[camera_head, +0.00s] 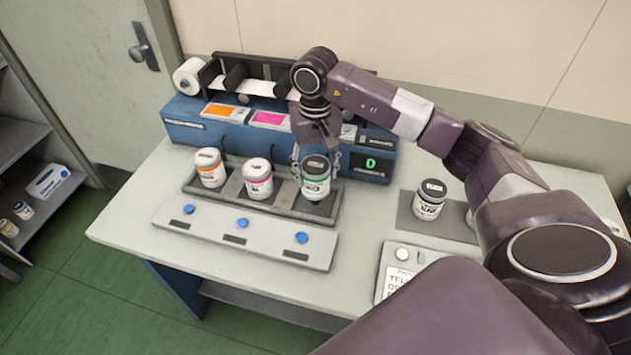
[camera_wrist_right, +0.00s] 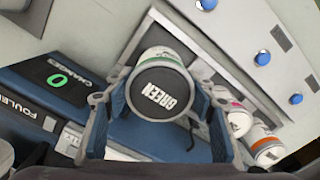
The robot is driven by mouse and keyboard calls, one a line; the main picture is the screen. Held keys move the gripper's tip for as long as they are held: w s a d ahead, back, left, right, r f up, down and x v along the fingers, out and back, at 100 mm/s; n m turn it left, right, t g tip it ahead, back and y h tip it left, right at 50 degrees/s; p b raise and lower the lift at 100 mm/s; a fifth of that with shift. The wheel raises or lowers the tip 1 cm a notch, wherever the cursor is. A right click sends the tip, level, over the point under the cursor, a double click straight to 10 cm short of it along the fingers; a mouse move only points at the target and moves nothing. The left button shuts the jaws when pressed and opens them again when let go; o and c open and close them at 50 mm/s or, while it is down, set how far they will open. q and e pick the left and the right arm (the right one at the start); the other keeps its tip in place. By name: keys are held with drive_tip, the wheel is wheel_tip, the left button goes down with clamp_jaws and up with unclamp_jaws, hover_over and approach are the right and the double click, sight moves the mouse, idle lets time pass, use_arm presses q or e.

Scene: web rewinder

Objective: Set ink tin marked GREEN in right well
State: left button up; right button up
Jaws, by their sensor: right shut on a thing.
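The ink tin marked GREEN (camera_head: 316,178) is white with a green band and a dark lid. It is upright at the right well (camera_head: 325,210) of the dark tray; I cannot tell whether it touches the well floor. My right gripper (camera_head: 315,160) is shut on it from above and behind. In the right wrist view, the lid reading GREEN (camera_wrist_right: 160,92) lies between the two fingers (camera_wrist_right: 160,105). An orange-banded tin (camera_head: 209,168) stands in the left well and a pink-banded tin (camera_head: 257,179) in the middle well. My left gripper is not in view.
A sloped panel with several blue buttons (camera_head: 242,223) lies in front of the tray. The blue rewinder (camera_head: 190,122) with a display reading 0 (camera_head: 370,163) stands behind. A dark-lidded tin (camera_head: 430,199) stands on a grey mat (camera_head: 458,224) at right. A sign plate (camera_head: 391,280) lies nearer.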

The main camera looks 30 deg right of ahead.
sight(315, 185)
wheel_tip(315, 185, down, 4)
drive_tip(key=shift+r+p, duration=0.15)
drive_tip(key=shift+p, duration=0.25)
drive_tip(key=shift+f, duration=0.35)
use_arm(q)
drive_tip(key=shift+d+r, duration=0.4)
use_arm(e)
drive_tip(key=shift+f, duration=0.15)
drive_tip(key=o, duration=1.5)
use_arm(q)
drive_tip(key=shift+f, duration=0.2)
use_arm(e)
drive_tip(key=shift+o, duration=0.2)
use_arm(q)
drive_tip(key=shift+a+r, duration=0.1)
